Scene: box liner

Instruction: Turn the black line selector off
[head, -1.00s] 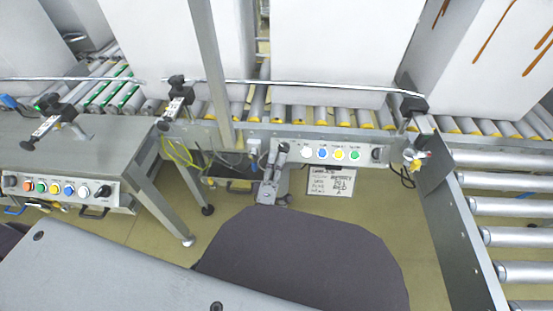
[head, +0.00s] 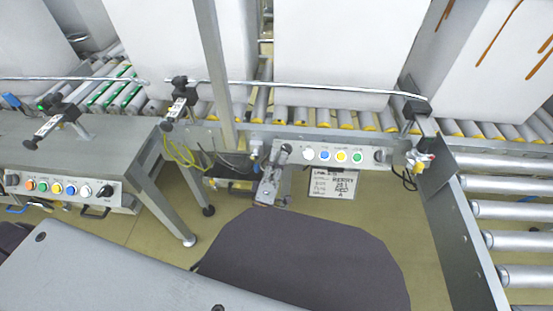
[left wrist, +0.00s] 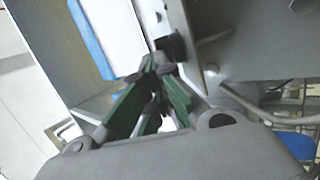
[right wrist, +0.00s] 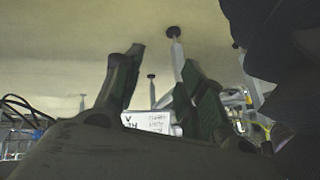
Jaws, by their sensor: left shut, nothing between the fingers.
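The control panel (head: 332,154) under the middle conveyor carries white, blue, yellow and green round buttons. A black knob (head: 379,155) sits at its right end. Another dark knob (head: 286,149) is at its left end, partly hidden by my left gripper (head: 274,155). Labels are too small to tell which is the line selector. In the left wrist view, my left gripper (left wrist: 156,66) is shut and empty, its tips close beside a black knob (left wrist: 173,46); contact is unclear. My right gripper (right wrist: 163,55) is open and empty, seen only in the right wrist view, away from the panel.
A second panel (head: 70,188) with coloured buttons is on the grey table at left. Large white boxes (head: 335,50) stand on the rollers behind a metal rail. A roller conveyor (head: 510,210) bounds the right. A labelled sheet (head: 333,188) hangs below the middle panel.

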